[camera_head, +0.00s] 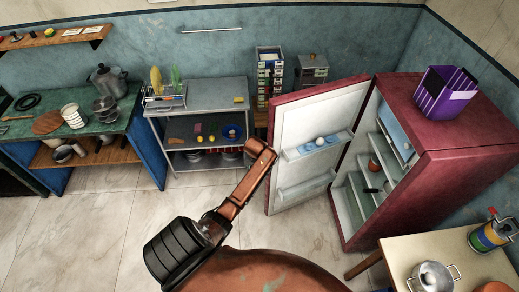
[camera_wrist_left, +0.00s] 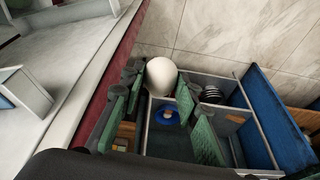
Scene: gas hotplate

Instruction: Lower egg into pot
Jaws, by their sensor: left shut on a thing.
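A white egg (camera_wrist_left: 161,75) is between the green-padded fingers of my left gripper (camera_wrist_left: 158,88) in the left wrist view. The gripper is shut on it, and the egg is held in the air with floor and shelving behind it. In the head view my arm link reaches toward the open fridge door, but I cannot make out the gripper or the held egg there. A metal pot (camera_head: 432,277) with side handles stands on the light table at the lower right. My right gripper is not in view.
The red fridge (camera_head: 450,185) stands open, its door (camera_head: 325,110) swung out with a pale egg holder (camera_head: 312,147) on it. A striped tin (camera_head: 490,235) is near the pot. Metal shelves (camera_head: 200,112) and a cluttered counter (camera_head: 110,122) line the back wall. The tiled floor (camera_head: 90,225) is clear.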

